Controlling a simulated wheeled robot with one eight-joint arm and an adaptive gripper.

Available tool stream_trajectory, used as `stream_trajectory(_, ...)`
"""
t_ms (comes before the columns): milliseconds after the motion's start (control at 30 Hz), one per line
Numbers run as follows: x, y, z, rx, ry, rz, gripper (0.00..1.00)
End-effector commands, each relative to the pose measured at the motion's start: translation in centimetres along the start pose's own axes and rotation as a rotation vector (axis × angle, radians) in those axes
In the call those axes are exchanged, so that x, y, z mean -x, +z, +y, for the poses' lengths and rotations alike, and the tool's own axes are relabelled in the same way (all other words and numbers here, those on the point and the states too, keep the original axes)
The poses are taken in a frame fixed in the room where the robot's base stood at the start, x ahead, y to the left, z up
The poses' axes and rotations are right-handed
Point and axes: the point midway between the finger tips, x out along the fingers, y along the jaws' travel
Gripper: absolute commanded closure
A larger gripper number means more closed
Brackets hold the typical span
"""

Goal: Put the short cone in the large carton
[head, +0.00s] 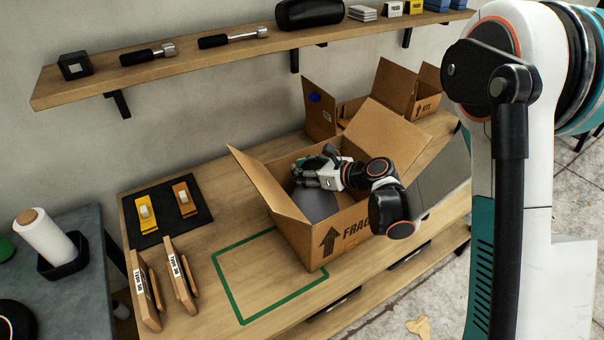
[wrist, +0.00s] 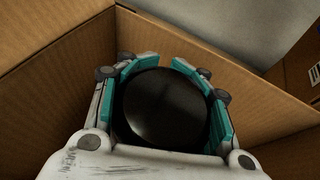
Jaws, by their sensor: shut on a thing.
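The large carton (head: 300,238) stands open on the wooden bench, flaps spread, with an up arrow and partly hidden "FRAG..." print on its front. My gripper (head: 312,178) is inside its opening, shut on a dark rounded thing, which I take to be the short cone (head: 316,205). In the head view its grey, wide body shows below my fingers, within the carton walls. In the wrist view my gripper (wrist: 166,66) has a teal-padded finger on each side of the dark round top of the cone (wrist: 165,108). Whether its base touches the carton floor is hidden.
A smaller open carton (head: 427,103) stands behind, to the right. A wall shelf (head: 220,57) runs above.

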Motion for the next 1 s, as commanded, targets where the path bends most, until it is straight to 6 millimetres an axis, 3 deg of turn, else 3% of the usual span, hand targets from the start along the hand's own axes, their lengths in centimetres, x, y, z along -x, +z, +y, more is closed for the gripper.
stream_trajectory(800, -0.5, -1.2, 0.0, 0.0, 0.0, -0.001, 1.0)
stream_trajectory(833, -0.5, -1.2, 0.0, 0.0, 0.0, 0.0, 0.62)
stream_trajectory(967, -0.5, -1.2, 0.0, 0.0, 0.0, 0.0, 0.33)
stream_trajectory(1000, -0.5, -1.2, 0.0, 0.0, 0.0, 0.0, 0.33)
